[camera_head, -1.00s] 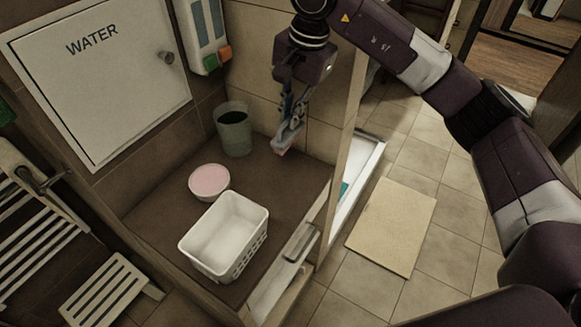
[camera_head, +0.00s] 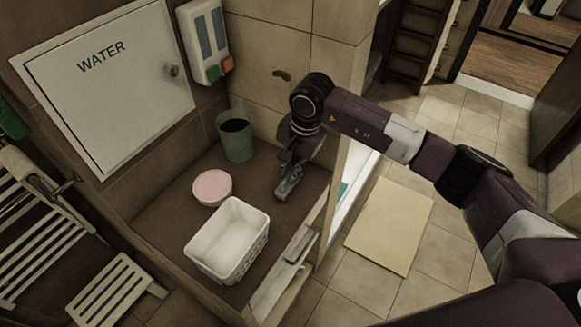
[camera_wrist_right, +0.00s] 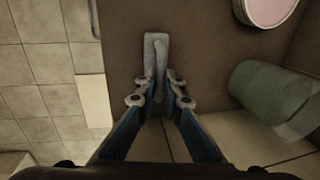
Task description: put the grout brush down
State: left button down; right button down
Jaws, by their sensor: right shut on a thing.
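The grey grout brush (camera_head: 284,190) is in my right gripper (camera_head: 291,176), low over the brown basin surface (camera_head: 160,215) near its right side. In the right wrist view, the brush (camera_wrist_right: 155,50) shows a flat rectangular block with a long raised handle. The fingertips of my right gripper (camera_wrist_right: 160,80) are shut on the handle's near end. The brush appears at or very near the surface; I cannot tell whether it touches. My left gripper is not in view.
A white basket (camera_head: 248,260) and a bowl with pink contents (camera_head: 212,188) stand left of the brush. A grey-green bucket (camera_head: 238,146) stands behind, by the tiled wall. A raised edge bounds the right side. Brown surface around the brush is clear.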

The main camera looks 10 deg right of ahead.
jog(key=shift+f, duration=0.15)
jog(key=c, duration=2.1)
grip_release()
jog(key=shift+r, duration=0.3)
jog(key=r+b, duration=0.1)
jog(key=r, duration=0.3)
jog(key=s+d+r+b, duration=0.1)
jog(key=r, duration=0.2)
jog(key=r+b, duration=0.2)
jog(key=r, duration=0.2)
jog(key=shift+s+d+r, duration=0.25)
jog(key=shift+s+r, duration=0.1)
